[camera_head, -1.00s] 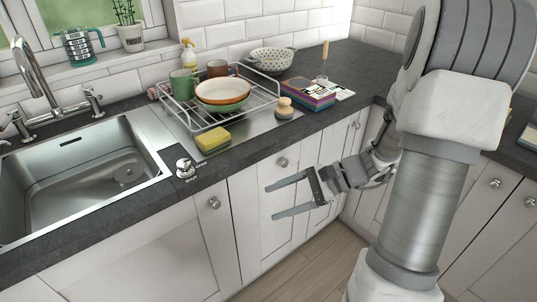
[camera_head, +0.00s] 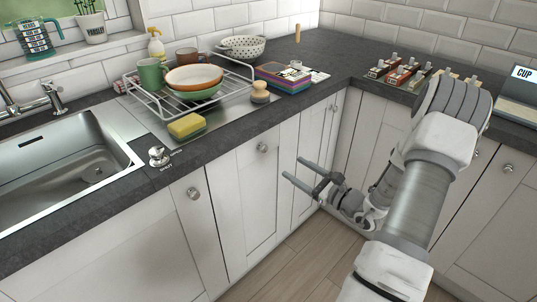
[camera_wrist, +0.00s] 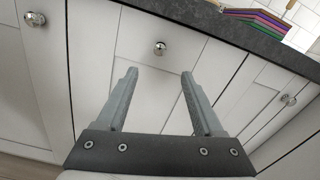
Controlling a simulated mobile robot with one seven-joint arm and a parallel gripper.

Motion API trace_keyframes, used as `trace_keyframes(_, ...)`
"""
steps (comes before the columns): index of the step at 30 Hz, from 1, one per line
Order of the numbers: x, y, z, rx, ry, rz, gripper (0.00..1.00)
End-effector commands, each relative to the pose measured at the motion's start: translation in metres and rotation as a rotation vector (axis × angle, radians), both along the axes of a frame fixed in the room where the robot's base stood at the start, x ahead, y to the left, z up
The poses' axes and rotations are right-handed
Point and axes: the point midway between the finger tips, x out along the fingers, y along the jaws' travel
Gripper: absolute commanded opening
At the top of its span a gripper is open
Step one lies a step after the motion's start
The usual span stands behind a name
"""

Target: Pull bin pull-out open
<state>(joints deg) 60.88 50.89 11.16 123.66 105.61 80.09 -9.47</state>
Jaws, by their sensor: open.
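A white front panel (camera_head: 250,205) with a round metal knob (camera_head: 263,147) is flush with its neighbours below the worktop. No label shows which front is the bin pull-out. My gripper (camera_head: 293,168) is open and empty, in front of the cabinets and to the right of that knob in the head view. In the wrist view, my gripper (camera_wrist: 160,74) points at a white front (camera_wrist: 155,95). A round knob (camera_wrist: 160,48) shows just beyond the fingertips, centred between them, and is not touched.
Another knob (camera_head: 193,193) is on the front to the left. The slate worktop (camera_head: 215,140) overhangs the fronts and carries a dish rack (camera_head: 160,103), a sponge (camera_head: 186,126) and books (camera_head: 283,80). The wooden floor (camera_head: 290,262) before the cabinets is clear.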

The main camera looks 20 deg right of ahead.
Motion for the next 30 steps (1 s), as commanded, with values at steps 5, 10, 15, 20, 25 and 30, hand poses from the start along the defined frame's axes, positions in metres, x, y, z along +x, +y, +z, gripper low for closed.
trace_keyframes(5, 0.039, 0.015, -0.002, -0.001, -0.001, 0.005, 0.69)
trace_keyframes(10, 0.072, 0.028, -0.001, -0.001, -0.002, 0.006, 0.69)
trace_keyframes(15, 0.097, 0.036, -0.001, 0.000, 0.000, 0.003, 0.69)
trace_keyframes(20, 0.109, 0.040, -0.001, 0.000, 0.001, 0.003, 0.69)
trace_keyframes(25, 0.112, 0.041, 0.000, 0.000, 0.001, 0.001, 0.69)
trace_keyframes(30, 0.112, 0.041, 0.000, 0.000, 0.001, 0.001, 0.67)
